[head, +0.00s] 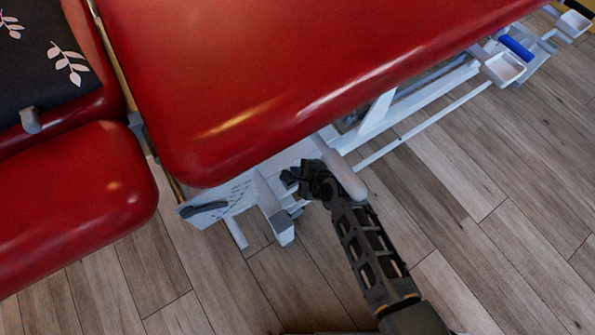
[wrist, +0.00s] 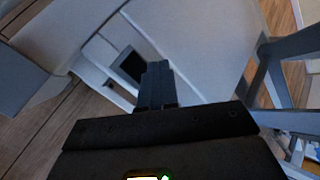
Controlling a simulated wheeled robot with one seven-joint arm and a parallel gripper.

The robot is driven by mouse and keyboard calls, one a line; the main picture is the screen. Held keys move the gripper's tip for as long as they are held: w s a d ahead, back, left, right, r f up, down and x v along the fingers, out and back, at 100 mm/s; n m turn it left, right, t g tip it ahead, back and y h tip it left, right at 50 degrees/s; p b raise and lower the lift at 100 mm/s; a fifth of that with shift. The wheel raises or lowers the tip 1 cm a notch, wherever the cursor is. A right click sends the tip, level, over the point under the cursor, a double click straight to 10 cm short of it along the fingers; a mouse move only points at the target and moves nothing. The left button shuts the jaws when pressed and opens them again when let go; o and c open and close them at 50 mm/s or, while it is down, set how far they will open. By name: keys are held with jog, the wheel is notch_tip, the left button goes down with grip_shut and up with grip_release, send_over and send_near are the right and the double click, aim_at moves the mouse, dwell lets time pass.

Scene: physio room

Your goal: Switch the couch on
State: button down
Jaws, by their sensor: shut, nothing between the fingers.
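The couch (head: 270,70) has red padded sections on a white metal frame (head: 375,118). My gripper (head: 289,178) is below the front edge of the large red pad, beside the frame near its left end. In the wrist view my gripper's fingers (wrist: 157,72) are together and empty. They point at a white housing with a small dark rectangular panel (wrist: 128,66), which may be the couch's switch. The fingertips are just right of this panel and partly overlap its lower edge. I cannot tell whether they touch it. In the head view this panel cannot be made out.
A black cushion with pale leaves (head: 65,65) lies on the left red section. A white foot bar (head: 430,125) and a white pedal (head: 504,68) are along the couch's lower side. Wooden floor (head: 470,220) is clear in front.

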dwell(0.3)
jog(key=r+p, duration=0.1)
jog(key=p, duration=0.1)
jog(key=r+p, duration=0.1)
jog(key=r, duration=0.1)
jog(key=r+p, duration=0.2)
jog(key=shift+s+a+p, duration=0.15)
jog(key=shift+a+p, duration=0.1)
jog(key=shift+p, duration=0.1)
